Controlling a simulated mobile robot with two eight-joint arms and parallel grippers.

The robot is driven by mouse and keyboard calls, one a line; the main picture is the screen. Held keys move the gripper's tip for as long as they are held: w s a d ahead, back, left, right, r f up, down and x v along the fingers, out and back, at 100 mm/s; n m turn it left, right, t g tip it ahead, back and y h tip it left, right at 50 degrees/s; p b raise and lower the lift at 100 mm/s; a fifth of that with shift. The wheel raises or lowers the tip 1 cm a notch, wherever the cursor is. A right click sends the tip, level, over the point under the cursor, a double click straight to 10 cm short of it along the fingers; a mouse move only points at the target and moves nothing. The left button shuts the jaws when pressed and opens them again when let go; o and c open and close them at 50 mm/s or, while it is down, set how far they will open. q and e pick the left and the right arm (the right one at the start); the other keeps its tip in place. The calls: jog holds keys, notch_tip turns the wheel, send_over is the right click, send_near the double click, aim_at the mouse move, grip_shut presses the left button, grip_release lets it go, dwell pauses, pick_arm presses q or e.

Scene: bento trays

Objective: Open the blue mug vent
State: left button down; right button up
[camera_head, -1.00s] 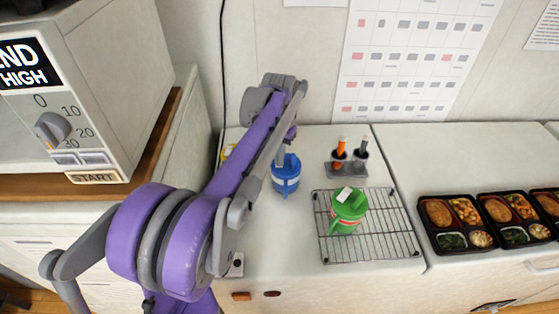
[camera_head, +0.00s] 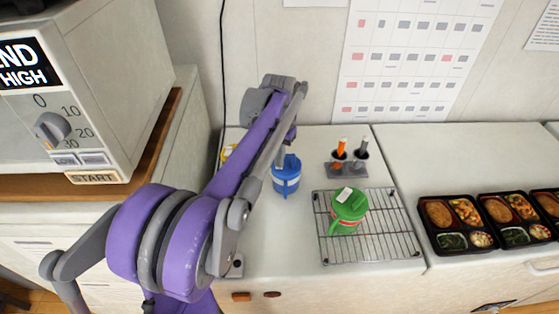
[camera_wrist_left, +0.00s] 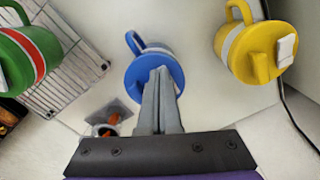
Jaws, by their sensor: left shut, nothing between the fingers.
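The blue mug (camera_head: 286,182) stands upright on the white counter. In the left wrist view its round blue lid (camera_wrist_left: 138,82) and handle (camera_wrist_left: 134,40) show. My left gripper (camera_wrist_left: 161,72) is shut and empty, with its fingertips over the lid. The fingers cover part of the lid, so the vent is hidden and I cannot tell its state. Whether the tips touch the lid is unclear. In the head view the left gripper (camera_head: 281,156) is at the mug's top, partly hidden by my arm. My right gripper is not in view.
A green mug (camera_head: 349,208) stands on a wire rack (camera_head: 387,238) to the right. A yellow mug (camera_wrist_left: 254,52) is mostly hidden behind my arm in the head view. A holder (camera_head: 346,174) with marker-like items stands behind the rack. Bento trays (camera_head: 446,251) lie far right.

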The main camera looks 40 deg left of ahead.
pick_arm(q)
notch_tip(320, 180, up, 7)
jog(key=p, duration=0.3)
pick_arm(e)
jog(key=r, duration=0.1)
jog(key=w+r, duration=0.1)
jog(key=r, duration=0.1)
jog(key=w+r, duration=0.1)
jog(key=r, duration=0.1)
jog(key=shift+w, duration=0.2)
pick_arm(q)
jog(key=shift+d, duration=0.1)
dwell(0.3)
